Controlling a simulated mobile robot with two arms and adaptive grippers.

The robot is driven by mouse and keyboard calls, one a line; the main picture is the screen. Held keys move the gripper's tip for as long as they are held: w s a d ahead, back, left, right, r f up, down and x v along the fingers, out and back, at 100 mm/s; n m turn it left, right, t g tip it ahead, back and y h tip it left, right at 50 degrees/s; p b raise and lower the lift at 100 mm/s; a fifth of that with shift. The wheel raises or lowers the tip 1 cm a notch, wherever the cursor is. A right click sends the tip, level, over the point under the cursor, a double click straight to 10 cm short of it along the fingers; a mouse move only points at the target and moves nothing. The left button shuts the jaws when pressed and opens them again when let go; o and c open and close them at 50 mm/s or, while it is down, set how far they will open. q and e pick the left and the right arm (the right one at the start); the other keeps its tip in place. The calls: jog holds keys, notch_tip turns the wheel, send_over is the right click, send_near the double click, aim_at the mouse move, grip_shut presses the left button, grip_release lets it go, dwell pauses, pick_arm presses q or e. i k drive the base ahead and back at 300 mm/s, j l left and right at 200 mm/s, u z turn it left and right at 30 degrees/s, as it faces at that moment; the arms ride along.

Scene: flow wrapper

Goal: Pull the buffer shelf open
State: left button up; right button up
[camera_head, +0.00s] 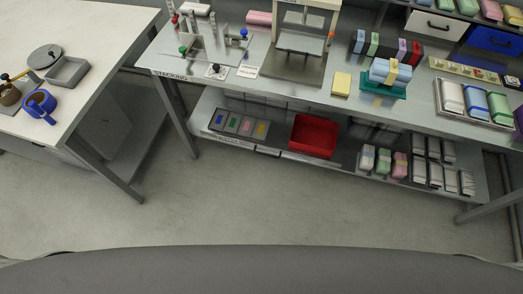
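Neither of my grippers is in view. A lower metal shelf (340,168) runs under the long steel workbench. Its front edge bears a pale label too small to read and what looks like a dark handle (267,152). I cannot tell for certain that this is the buffer shelf. It looks tucked in under the bench. On it are a tray with coloured cards (239,125), a red bin (314,136), several wrapped packs (383,162) and white-and-dark packs (434,175).
The steel workbench (350,104) carries a press-like frame (300,42), coloured packs and a tray of rolls (474,102). White (436,25) and blue (495,40) drawers are at upper right. A white table (90,60) stands left. The floor (260,205) in front is clear.

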aim_at(277, 138)
jog(key=i+j, duration=0.1)
jog(key=j, duration=0.3)
jog(key=i+j, duration=0.1)
jog(key=j, duration=0.25)
jog(key=i+j, duration=0.1)
jog(key=j, duration=0.3)
jog(key=i+j, duration=0.1)
jog(key=j, duration=0.25)
jog(key=i+j, duration=0.1)
jog(key=j, duration=0.3)
